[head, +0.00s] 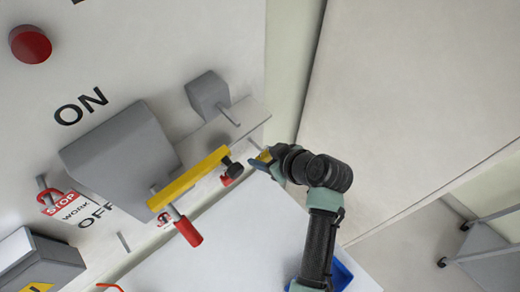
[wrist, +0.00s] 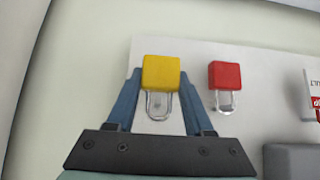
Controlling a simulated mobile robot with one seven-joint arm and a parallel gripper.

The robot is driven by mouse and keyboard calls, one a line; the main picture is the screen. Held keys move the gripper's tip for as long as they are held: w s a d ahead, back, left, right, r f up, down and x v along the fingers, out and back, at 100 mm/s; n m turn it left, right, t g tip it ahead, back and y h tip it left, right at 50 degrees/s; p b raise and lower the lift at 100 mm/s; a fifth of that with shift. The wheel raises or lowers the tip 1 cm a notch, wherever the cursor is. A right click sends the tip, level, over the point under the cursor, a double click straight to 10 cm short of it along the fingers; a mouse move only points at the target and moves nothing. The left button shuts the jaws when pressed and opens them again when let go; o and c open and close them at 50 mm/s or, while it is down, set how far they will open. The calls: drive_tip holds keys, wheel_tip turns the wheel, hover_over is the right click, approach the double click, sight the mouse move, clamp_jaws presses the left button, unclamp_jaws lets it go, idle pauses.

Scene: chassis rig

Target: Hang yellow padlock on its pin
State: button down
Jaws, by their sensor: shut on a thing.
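My gripper (head: 262,162) is near the lower right corner of the wall panel, its jaws shut on the yellow padlock (wrist: 161,73). The wrist view shows the padlock's body between the blue fingertips (wrist: 160,82), with its metal shackle (wrist: 159,105) pointing down in that picture. Only a small bit of the padlock (head: 265,156) shows in the head view, beside the blue fingers. Grey pins stick out of the panel, one (head: 230,117) by a small grey block. I cannot tell which pin is the padlock's own, and no pin shows through the shackle.
A red padlock (wrist: 225,74) is close beside the yellow one in the wrist view. A large grey block (head: 118,155) stands on the panel.

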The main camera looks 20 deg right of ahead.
drive_tip(key=s+d+p, duration=0.1)
drive_tip(key=s+d, duration=0.1)
drive_tip(key=s, duration=0.4)
idle(0.8)
drive_tip(key=shift+d+r, duration=0.1)
idle(1.1)
